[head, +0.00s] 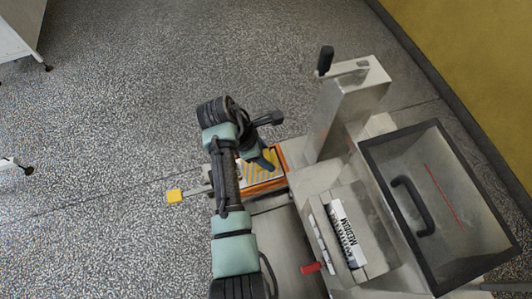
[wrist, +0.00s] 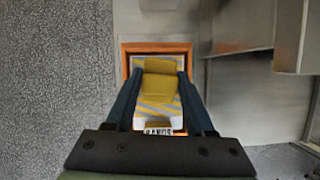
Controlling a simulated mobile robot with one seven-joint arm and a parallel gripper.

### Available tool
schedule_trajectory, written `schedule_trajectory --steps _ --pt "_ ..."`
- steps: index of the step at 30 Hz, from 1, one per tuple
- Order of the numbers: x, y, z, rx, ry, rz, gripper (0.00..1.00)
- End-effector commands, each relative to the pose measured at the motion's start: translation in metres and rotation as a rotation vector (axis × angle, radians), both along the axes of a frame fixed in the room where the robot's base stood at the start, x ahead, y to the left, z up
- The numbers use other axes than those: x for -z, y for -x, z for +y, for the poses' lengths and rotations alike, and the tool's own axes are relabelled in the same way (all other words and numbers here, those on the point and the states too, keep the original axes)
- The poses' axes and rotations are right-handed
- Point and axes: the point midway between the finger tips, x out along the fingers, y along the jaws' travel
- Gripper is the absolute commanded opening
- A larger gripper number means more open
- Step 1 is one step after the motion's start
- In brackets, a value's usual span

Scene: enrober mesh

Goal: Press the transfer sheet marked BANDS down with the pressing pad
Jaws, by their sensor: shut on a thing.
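The transfer sheet marked BANDS (wrist: 150,118) has diagonal yellow and grey stripes and lies inside an orange frame (wrist: 125,62). Its label shows at the near edge in the wrist view. My gripper (wrist: 158,82) is shut on a yellow block, the pressing pad (wrist: 158,94), above the middle of the sheet. I cannot tell whether the pad touches the sheet. In the head view my gripper (head: 262,164) is over the orange frame (head: 265,188), and the striped sheet (head: 256,176) shows partly beneath it; my arm hides the rest.
A yellow knob (head: 174,196) sticks out left of the frame.

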Motion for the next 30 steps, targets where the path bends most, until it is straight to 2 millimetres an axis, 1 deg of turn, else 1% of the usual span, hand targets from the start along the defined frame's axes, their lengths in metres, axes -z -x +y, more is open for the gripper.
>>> schedule_trajectory --steps 1,18,30 --pt "-0.009 -0.001 0.000 0.001 0.000 -0.001 0.14" --pt "-0.048 -0.001 0.000 -0.002 0.001 -0.004 0.14" --pt "-0.047 -0.001 0.000 -0.001 0.001 -0.004 0.14"
